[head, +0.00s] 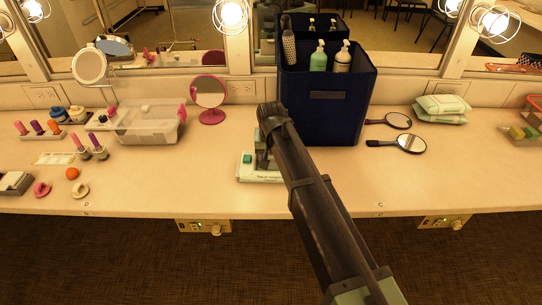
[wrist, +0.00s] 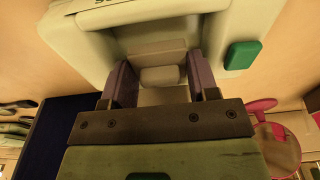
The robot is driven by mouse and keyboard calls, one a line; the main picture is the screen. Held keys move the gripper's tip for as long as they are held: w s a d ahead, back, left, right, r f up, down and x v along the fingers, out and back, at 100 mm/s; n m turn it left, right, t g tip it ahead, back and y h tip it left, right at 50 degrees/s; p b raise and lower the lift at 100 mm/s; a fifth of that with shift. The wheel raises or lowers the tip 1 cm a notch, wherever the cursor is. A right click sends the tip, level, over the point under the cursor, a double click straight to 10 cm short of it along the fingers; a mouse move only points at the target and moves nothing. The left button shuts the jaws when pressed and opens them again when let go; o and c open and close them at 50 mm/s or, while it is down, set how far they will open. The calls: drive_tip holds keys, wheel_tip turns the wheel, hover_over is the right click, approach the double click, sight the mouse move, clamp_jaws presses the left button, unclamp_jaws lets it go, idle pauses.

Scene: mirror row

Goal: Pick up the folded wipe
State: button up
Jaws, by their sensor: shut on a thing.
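A white dispenser box (head: 262,175) with dark lettering and a green button (head: 247,159) lies on the counter in front of the navy bin. In the wrist view the box (wrist: 85,35) fills the top, its green button (wrist: 243,55) right of a recess. My gripper (wrist: 163,80) is at that recess, its two purple-grey fingers on either side of a pale piece, which looks like the folded wipe (wrist: 162,76). The fingers are shut on it. Its full outline is hard to tell from the pale box. In the head view my arm hides the fingertips and the wipe.
The navy bin (head: 327,122) with bottles and a brush stands close behind my gripper. Two hand mirrors (head: 410,143) and green-white packs (head: 440,108) lie to the right. A pink mirror (head: 210,97) and a clear tub (head: 149,124) stand left. The counter's front strip is clear.

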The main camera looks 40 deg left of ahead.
wheel_tip(320, 180, up, 17)
drive_tip(key=p, duration=1.5)
drive_tip(key=shift+f, duration=0.1)
drive_tip(key=o, duration=0.4)
drive_tip(key=shift+c, duration=0.2)
drive_tip(key=c, duration=0.3)
